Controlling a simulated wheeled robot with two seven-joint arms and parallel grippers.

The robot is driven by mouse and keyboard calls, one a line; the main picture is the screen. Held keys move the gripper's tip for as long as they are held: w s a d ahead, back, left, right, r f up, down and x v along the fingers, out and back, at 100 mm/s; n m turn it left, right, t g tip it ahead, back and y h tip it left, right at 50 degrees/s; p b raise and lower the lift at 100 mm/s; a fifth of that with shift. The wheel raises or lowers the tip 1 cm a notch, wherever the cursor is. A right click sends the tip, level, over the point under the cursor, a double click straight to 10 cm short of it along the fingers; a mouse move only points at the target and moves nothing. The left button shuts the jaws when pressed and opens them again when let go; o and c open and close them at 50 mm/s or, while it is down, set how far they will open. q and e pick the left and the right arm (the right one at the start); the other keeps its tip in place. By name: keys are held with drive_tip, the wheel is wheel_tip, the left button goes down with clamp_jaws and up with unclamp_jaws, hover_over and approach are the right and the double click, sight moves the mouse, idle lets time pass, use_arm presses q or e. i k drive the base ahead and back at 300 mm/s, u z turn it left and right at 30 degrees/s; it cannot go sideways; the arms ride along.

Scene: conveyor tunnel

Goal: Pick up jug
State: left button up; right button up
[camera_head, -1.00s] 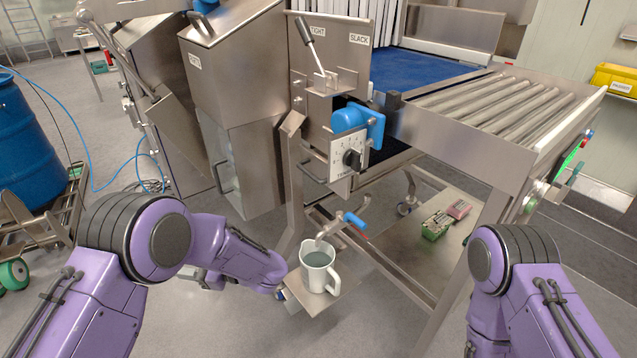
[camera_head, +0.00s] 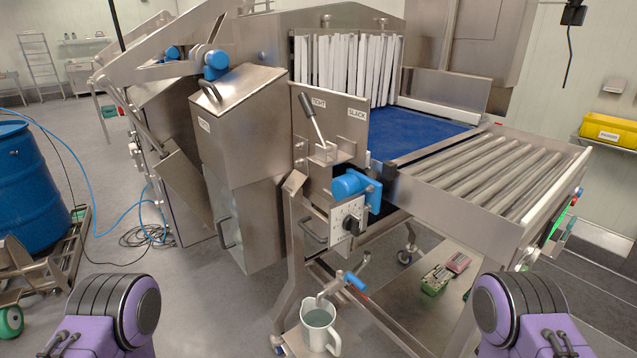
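A white jug (camera_head: 317,328) with a handle on its right side stands upright on a small metal shelf (camera_head: 296,346) at the bottom centre. It has greyish-green liquid or lining inside. A metal tap with a blue lever (camera_head: 355,281) is just above the jug, its spout over the rim. My purple arms show only in part at the bottom left and bottom right. Neither of my grippers is in view, and no part of me visibly touches the jug.
The steel machine with a lever and dial (camera_head: 348,221) rises behind the jug. A roller conveyor (camera_head: 490,175) extends right. Green and pink boxes (camera_head: 440,276) lie on a lower shelf. A blue barrel (camera_head: 30,190) stands left, with floor hoses beside it.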

sight(317, 324)
drive_tip(key=u, duration=1.8)
drive_tip(key=i, duration=1.5)
drive_tip(key=z, duration=3.05)
